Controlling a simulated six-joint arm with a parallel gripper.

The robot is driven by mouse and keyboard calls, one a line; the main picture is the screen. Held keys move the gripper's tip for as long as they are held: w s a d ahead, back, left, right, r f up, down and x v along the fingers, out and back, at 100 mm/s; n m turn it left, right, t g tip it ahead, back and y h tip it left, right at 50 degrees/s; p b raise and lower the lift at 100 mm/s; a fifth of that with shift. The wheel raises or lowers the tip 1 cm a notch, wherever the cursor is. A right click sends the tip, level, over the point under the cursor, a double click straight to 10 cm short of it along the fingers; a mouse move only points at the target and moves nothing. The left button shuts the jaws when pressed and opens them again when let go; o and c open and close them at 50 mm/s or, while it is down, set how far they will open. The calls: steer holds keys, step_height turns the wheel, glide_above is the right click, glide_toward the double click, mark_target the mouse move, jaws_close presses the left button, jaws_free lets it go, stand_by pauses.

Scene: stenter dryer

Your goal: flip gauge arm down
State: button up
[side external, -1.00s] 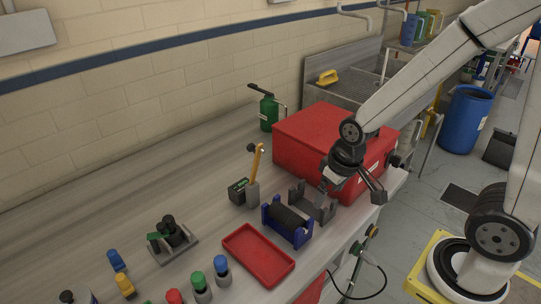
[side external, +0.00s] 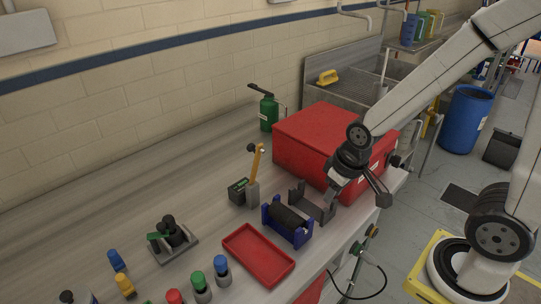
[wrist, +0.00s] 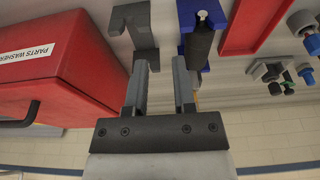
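The gauge arm (side external: 257,160) is a yellow bar with a black knob at its top. It stands nearly upright, leaning slightly, on a grey post (side external: 252,194) beside a small black gauge box (side external: 238,190) with a green face. My gripper (side external: 330,205) is to the right of the gauge, beside the red box and over the grey cradle, apart from the gauge arm. In the wrist view its two fingers (wrist: 161,68) are spread with nothing held between them. The gauge arm cannot be made out clearly in the wrist view.
The red parts washer box (side external: 310,135) is behind. A red tray (side external: 250,260) lies in front. Bench left of the gauge is clear.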

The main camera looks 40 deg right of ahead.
steer(key=shift+w, duration=0.45)
jaws_close()
steer(key=w+d+r+m+t+h, duration=0.1)
steer(key=w+r, duration=0.2)
steer(key=w, duration=0.8)
steer(key=w+r+t, duration=0.1)
steer(key=w+r, duration=0.1)
steer(key=w, duration=0.9)
steer(key=w+a+r+n+g+y, duration=0.1)
steer(key=w+a+r+g, duration=0.1)
steer(key=a+r, duration=0.5)
steer(key=shift+w+r+g, duration=0.15)
steer(key=shift+r+g, duration=0.75)
steer(key=shift+r, duration=2.25)
